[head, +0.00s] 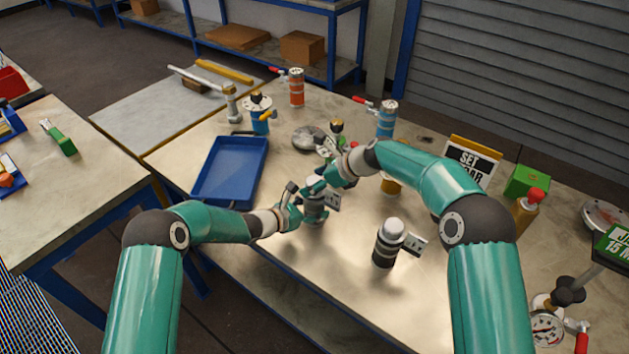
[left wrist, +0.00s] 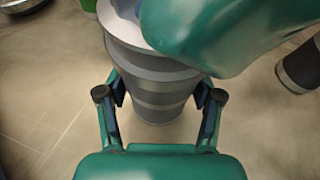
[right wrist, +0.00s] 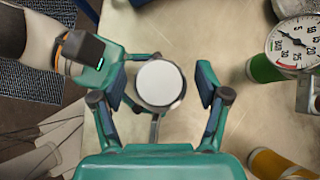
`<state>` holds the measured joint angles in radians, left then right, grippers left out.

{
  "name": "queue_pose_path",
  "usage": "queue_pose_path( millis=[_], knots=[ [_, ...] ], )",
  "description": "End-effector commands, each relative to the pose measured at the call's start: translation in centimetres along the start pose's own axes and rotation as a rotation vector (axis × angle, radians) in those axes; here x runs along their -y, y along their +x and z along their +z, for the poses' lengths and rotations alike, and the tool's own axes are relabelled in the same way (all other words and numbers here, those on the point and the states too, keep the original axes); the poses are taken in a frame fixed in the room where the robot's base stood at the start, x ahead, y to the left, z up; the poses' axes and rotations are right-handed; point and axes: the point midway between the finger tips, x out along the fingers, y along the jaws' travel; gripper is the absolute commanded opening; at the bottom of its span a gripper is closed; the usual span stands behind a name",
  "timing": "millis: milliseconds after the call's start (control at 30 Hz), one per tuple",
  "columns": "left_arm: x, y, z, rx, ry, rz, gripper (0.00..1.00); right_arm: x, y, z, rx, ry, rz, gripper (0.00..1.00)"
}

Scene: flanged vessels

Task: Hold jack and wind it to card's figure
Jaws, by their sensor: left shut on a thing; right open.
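The jack (head: 315,214) is a grey banded cylinder standing upright on the bench in the head view. My left gripper (head: 303,208) is shut on its body from the left; the left wrist view shows the grey body (left wrist: 160,88) between the fingers. My right gripper (head: 320,184) is over the jack, open. In the right wrist view, the jack's pale round top (right wrist: 160,83) lies between the open fingers with gaps on both sides. A green card (head: 614,244) at the right edge reads "JA…" and "15 M…", cut off by the frame.
A second dark jack-like cylinder (head: 388,243) with a grey top stands to the right. A blue tray (head: 231,170) lies to the left. A "SET … BAR" card (head: 472,163), a green box (head: 527,181) and a gauge (head: 546,328) stand at right. The bench front is fairly clear.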

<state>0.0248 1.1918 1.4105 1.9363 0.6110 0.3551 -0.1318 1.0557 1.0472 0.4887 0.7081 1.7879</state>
Motion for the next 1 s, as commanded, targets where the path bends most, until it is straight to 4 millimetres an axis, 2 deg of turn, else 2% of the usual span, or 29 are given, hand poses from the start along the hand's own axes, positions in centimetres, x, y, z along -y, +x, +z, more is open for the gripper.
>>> queue_pose_path(
  millis=[33,67,367,567,1000],
  knots=[
    [-0.02,0.00,0.02,0.000,0.000,0.000,0.00,0.00,-0.01,-0.01,0.000,0.000,0.000,0.70],
    [-0.02,0.00,0.02,0.000,0.000,0.000,0.00,0.00,-0.01,-0.01,0.000,0.000,0.000,0.65],
    [0.00,0.00,0.02,0.000,0.000,0.000,0.00,0.02,-0.03,-0.02,0.000,0.000,-0.001,0.15],
    [0.01,0.00,0.02,0.001,0.000,0.000,0.00,0.12,0.07,-0.05,0.000,-0.020,0.019,0.14],
    [0.11,0.01,0.04,0.001,0.003,-0.003,0.00,0.21,0.09,-0.02,0.001,-0.183,0.178,0.14]
  ],
)
